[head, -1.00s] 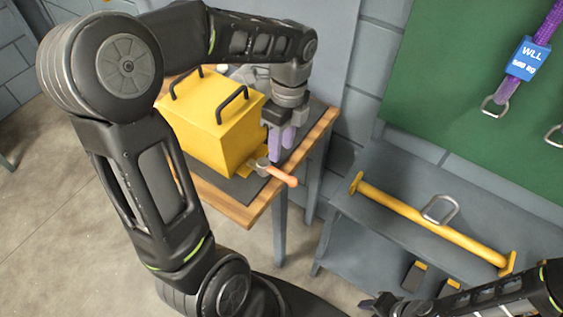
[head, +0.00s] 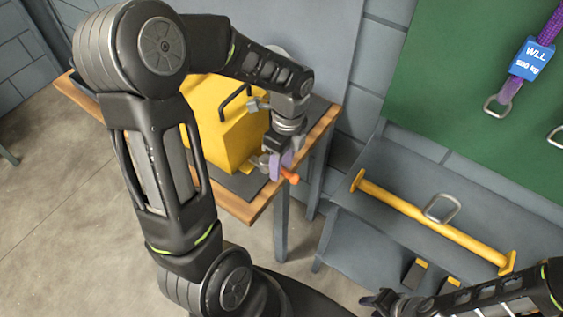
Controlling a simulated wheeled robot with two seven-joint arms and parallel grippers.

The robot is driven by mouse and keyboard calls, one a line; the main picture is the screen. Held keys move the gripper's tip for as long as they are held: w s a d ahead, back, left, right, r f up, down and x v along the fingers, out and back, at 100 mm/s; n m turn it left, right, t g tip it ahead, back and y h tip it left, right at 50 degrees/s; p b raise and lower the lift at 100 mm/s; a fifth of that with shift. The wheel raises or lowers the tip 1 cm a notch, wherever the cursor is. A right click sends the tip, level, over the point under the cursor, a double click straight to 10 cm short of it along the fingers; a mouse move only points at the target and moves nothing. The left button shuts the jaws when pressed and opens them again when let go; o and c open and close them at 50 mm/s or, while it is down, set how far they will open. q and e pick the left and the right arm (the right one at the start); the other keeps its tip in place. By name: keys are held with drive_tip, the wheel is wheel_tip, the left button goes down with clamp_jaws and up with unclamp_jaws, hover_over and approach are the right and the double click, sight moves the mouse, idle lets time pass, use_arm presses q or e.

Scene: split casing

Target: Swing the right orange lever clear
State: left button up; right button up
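A yellow casing (head: 222,130) with black handles stands on a wood-edged table, partly hidden behind my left arm. An orange lever (head: 290,176) sticks out at its lower right front corner; only its end shows. My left gripper (head: 280,163), with purple fingers, is at the lever, its fingers pointing down in front of it and hiding most of it. I cannot tell whether the fingers touch the lever or how far apart they are. My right gripper (head: 378,302) is low at the bottom of the view, away from the casing, its fingers too small to judge.
The table edge (head: 318,132) runs close beside the casing. A grey shelf (head: 420,185) with a yellow bar (head: 430,221) and a metal ring (head: 441,207) stands to the right. A green board (head: 440,90) with a purple sling (head: 551,22) hangs behind. Floor is clear at lower left.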

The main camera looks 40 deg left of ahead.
use_arm(q)
drive_tip(key=shift+c, duration=0.5)
clamp_jaws()
idle(0.8)
